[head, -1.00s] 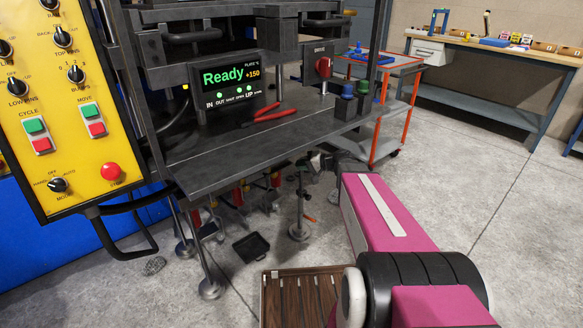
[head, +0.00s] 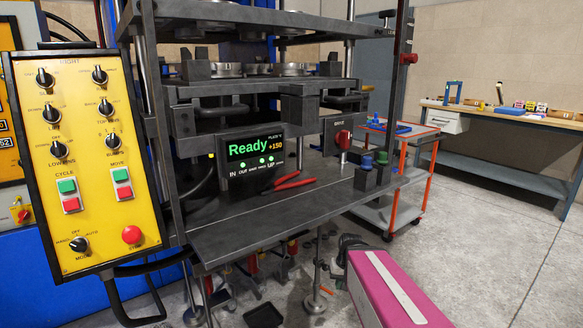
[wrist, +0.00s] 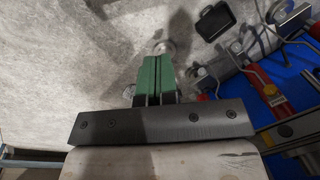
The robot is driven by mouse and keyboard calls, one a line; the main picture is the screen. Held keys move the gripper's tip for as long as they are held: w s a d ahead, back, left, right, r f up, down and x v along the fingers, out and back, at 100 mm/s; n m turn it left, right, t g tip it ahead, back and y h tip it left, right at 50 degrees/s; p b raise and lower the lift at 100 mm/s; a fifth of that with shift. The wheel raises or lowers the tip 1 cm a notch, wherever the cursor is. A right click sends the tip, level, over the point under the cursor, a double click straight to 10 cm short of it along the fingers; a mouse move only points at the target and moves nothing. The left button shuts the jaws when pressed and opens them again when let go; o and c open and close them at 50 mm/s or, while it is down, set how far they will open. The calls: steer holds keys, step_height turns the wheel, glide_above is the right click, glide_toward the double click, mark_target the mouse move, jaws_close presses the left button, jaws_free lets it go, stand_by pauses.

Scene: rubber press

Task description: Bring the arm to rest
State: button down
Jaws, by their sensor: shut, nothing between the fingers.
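My arm shows as a magenta link (head: 390,290) with a pale stripe at the bottom right of the head view, in front of the press table. My gripper (wrist: 159,62) is in the wrist view, with its green fingers side by side, shut and empty. It points down over the grey floor (wrist: 70,60). In the head view I cannot make out the gripper clearly; a dark shape (head: 352,243) at the arm's far end sits beside the table's edge.
The press table (head: 290,230) carries red-handled pliers (head: 294,181) and a display (head: 255,156) reading Ready. A yellow control panel (head: 90,160) stands at left. An orange-framed cart (head: 400,165) and a workbench (head: 500,118) stand at right. A black tray (head: 264,316) lies below. Open floor is at right.

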steer(key=shift+s+d+h, duration=0.7)
steer(key=shift+d+h, duration=0.1)
stand_by(0.4)
